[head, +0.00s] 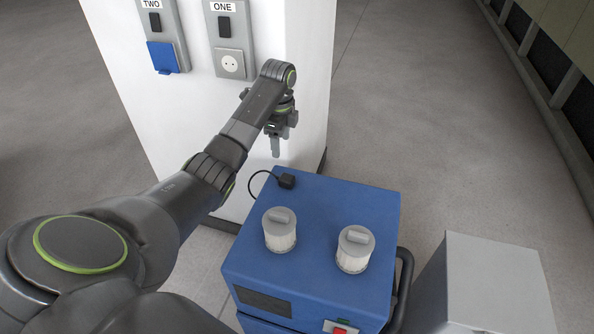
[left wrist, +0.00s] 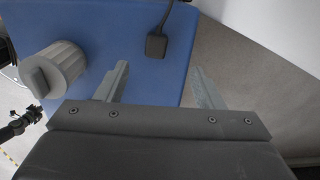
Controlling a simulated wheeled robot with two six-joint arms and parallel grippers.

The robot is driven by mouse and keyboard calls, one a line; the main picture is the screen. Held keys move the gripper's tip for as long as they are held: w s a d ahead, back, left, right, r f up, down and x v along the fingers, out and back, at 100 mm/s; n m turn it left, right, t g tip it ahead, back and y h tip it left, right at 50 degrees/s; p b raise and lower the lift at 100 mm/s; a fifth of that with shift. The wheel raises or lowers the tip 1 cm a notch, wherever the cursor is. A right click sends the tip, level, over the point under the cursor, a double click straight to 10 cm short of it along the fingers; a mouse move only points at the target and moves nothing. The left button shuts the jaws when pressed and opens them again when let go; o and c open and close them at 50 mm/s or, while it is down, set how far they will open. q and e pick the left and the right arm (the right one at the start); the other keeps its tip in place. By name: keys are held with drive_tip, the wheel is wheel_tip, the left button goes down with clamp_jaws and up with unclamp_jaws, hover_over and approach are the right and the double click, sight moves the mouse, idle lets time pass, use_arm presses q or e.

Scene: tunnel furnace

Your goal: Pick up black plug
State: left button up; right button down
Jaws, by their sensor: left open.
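The black plug (head: 287,181) lies on the far edge area of the blue cart top, with its thin black cable curling to the left. My left gripper (head: 276,148) is above and just beyond that far edge, pointing down, apart from the plug. In the left wrist view the plug (left wrist: 156,45) shows ahead of the two open fingers (left wrist: 158,85), between their lines, with its cable running up out of the frame. Nothing is between the fingers. My right gripper is not seen in the head view.
Two white ribbed cylinders (head: 280,230) (head: 355,249) with grey caps stand on the blue cart (head: 325,203). Behind it is a white cabinet (head: 305,60) with a socket (head: 231,64) marked ONE and a blue-covered socket (head: 162,57) marked TWO. A grey box (head: 495,275) stands at right.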

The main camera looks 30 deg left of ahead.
use_arm(q)
wheel_tip(320, 180, up, 2)
drive_tip(key=d, duration=0.1)
drive_tip(key=m+b, duration=0.1)
drive_tip(key=b, duration=0.4)
hover_over(287, 177)
wheel_tip(287, 177, down, 4)
drive_tip(key=f, duration=0.6)
drive_tip(key=shift+w, duration=0.35)
drive_tip(key=f, duration=0.3)
drive_tip(key=s+f, duration=0.1)
drive_tip(key=f, duration=0.1)
drive_tip(key=shift+f, duration=0.25)
drive_tip(key=shift+w+f, duration=0.1)
drive_tip(key=shift+f, duration=0.25)
drive_tip(key=c, duration=1.1)
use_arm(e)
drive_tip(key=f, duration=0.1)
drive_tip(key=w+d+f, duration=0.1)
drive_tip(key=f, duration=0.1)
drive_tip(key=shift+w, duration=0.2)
